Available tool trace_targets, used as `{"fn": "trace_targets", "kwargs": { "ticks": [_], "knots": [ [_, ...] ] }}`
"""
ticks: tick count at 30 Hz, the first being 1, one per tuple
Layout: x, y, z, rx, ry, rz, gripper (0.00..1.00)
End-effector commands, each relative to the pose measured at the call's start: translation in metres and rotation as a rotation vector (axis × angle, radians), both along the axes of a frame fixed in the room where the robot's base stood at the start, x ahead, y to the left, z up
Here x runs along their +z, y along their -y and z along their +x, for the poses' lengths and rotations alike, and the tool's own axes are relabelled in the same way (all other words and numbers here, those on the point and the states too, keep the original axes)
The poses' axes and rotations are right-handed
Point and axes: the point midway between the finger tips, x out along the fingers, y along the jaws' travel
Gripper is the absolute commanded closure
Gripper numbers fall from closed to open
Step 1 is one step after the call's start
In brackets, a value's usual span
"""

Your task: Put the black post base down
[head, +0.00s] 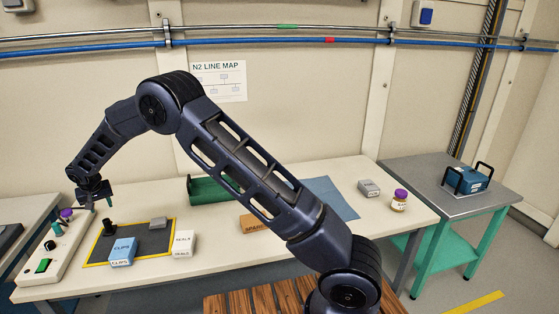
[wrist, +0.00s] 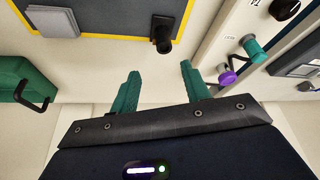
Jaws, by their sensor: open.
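The black post base (head: 108,226) stands at the far left part of the dark mat with a yellow border (head: 141,241). In the wrist view the post base (wrist: 162,34) stands near the mat's yellow edge, and the mat (wrist: 110,16) fills the upper left. My gripper (head: 97,198) is above the left part of the bench, over the area beside the post base. In the wrist view my gripper's teal fingers (wrist: 160,84) are apart with nothing between them. The post base is beyond the fingertips, clear of both.
On the mat are a blue CLIPS box (head: 122,252) and a grey block (head: 158,222). A white SEALS box (head: 183,244) is at its right edge. A control panel with a purple knob (head: 66,213) lies left. A green tray (head: 205,189) stands behind; pale bench surface is free around it.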

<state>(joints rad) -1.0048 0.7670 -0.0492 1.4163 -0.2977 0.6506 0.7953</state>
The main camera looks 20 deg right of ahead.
Motion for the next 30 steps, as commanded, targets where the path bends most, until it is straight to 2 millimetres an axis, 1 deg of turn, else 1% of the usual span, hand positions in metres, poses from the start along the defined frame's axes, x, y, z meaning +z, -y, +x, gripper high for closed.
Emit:
{"fn": "trace_targets", "kwargs": {
  "ticks": [1, 2, 5, 6, 8, 10, 16, 17, 18, 20, 21, 23, 24, 26, 27, 29, 30],
  "knots": [
    [0.011, 0.011, 0.007, -0.010, 0.002, 0.003, 0.53],
    [0.018, 0.018, 0.011, -0.014, 0.001, 0.002, 0.53],
    [0.048, 0.054, 0.025, -0.035, 0.000, 0.002, 0.53],
    [0.062, 0.072, 0.032, -0.045, 0.000, 0.002, 0.53],
    [0.082, 0.099, 0.039, -0.059, -0.002, 0.002, 0.53],
    [0.104, 0.131, 0.046, -0.075, -0.004, 0.003, 0.53],
    [0.161, 0.223, 0.055, -0.118, -0.008, 0.002, 0.53],
    [0.169, 0.236, 0.054, -0.123, -0.009, 0.002, 0.53],
    [0.180, 0.255, 0.054, -0.132, -0.010, 0.001, 0.53],
    [0.194, 0.283, 0.052, -0.145, -0.011, 0.001, 0.53],
    [0.203, 0.301, 0.049, -0.152, -0.012, 0.002, 0.53],
    [0.216, 0.328, 0.044, -0.165, -0.013, 0.003, 0.53],
    [0.225, 0.346, 0.041, -0.172, -0.013, 0.003, 0.53],
    [0.236, 0.372, 0.034, -0.183, -0.014, 0.002, 0.53],
    [0.244, 0.389, 0.029, -0.191, -0.013, 0.004, 0.53],
    [0.254, 0.414, 0.020, -0.202, -0.015, 0.004, 0.53],
    [0.260, 0.431, 0.013, -0.210, -0.015, 0.005, 0.53]
  ]
}}
